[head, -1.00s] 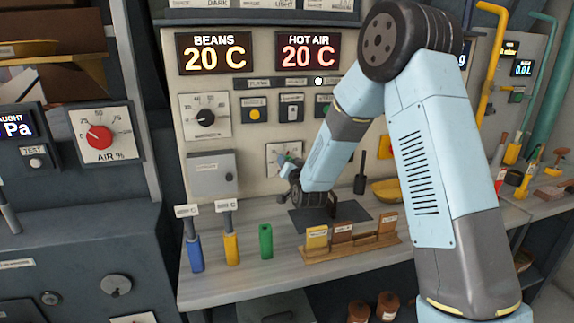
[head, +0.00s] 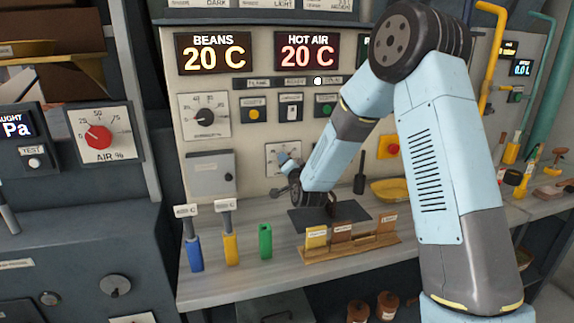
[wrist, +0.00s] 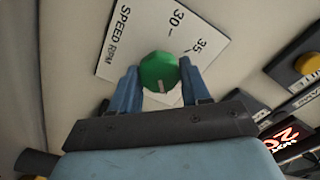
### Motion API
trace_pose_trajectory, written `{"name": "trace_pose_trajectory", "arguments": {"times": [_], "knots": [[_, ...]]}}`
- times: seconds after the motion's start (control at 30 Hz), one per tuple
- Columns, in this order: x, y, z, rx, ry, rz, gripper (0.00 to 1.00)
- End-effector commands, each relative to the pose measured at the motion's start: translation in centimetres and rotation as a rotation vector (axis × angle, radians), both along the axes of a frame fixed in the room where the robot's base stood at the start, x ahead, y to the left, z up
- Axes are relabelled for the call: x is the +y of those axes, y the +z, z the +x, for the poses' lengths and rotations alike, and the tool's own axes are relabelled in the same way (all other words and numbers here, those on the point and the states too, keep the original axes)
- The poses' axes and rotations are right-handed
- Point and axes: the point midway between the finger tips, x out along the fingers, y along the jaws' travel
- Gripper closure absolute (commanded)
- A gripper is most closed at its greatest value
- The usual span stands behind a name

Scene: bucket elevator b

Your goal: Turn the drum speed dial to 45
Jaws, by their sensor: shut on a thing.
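The drum speed dial is a green knob (wrist: 158,70) on a white plate (wrist: 122,42) marked SPEED RPM in the wrist view. The numbers 30 and 35 show on its scale; the rest of the scale is hidden behind my gripper. A pale mark shows on the knob's lower edge, between the fingers. My gripper (wrist: 160,78) is shut on the knob, one blue finger on each side. In the head view my gripper (head: 286,170) is at the dial plate (head: 272,153), low on the cream panel, and the knob is hard to make out.
Above the dial are a black-knobbed dial (head: 205,117) and small switches (head: 291,107). A grey box (head: 212,174) is left of it. On the shelf below stand blue (head: 194,254), yellow (head: 231,248) and green (head: 265,241) holders and a wooden rack (head: 350,247).

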Motion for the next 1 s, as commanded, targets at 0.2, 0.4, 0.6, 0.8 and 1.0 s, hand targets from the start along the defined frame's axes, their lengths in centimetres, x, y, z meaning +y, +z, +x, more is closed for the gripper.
{"name": "trace_pose_trajectory", "arguments": {"times": [0.2,0.4,0.6,0.8,1.0], "knots": [[-0.3,-0.2,0.0,0.004,-0.006,-0.002,0.5],[-0.2,-0.1,0.0,0.002,-0.003,-0.002,0.31],[-0.1,-0.1,0.0,0.002,-0.002,-0.002,0.3],[-0.3,-0.1,-0.9,0.001,-0.001,-0.002,0.3],[-1.3,-0.1,-4.1,0.003,-0.002,-0.003,0.3]]}}
